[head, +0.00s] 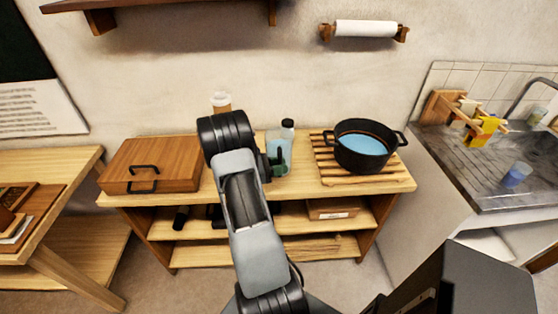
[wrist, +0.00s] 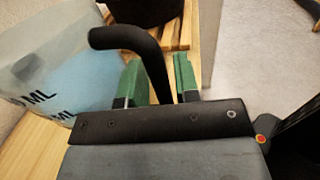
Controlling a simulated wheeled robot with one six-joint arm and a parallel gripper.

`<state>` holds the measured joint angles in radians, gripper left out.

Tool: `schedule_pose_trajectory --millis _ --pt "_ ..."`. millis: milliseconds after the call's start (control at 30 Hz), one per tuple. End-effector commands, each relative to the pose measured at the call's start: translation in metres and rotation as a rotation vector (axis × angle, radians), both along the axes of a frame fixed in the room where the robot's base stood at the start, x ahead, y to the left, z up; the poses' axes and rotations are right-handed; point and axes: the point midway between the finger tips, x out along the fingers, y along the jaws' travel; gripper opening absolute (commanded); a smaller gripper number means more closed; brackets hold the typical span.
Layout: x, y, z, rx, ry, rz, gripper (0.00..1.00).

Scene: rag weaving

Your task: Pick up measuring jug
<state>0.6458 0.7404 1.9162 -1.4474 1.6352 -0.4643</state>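The measuring jug (head: 271,140) is clear with pale blue contents and stands on the wooden workbench, partly hidden by my arm. In the wrist view its wall (wrist: 60,75) with "ML" marks fills the left side, and its black handle (wrist: 125,38) curves down toward my gripper. My gripper (wrist: 158,80) has two green fingertips, one on each side of the handle. The fingers are apart, with narrow gaps seeming to show beside the handle. In the head view my gripper (head: 278,163) is at the jug, mostly hidden by my wrist.
A black pot (head: 362,158) with blue contents stands on a slatted wooden rack (head: 340,177) right of the jug. A wooden case (head: 150,160) lies at left, and a jar (head: 221,100) stands behind my arm.

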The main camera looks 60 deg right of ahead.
Motion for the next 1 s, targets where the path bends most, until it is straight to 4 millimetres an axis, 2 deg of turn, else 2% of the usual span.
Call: schedule_pose_trajectory --millis 33,300,1000 --pt "0.0000 0.0000 0.0001 0.000 0.000 0.000 0.24" --pt "0.0000 0.0001 0.0001 0.000 0.000 0.000 0.00" --pt "0.0002 0.0000 0.0045 -0.001 -0.001 0.000 0.00"
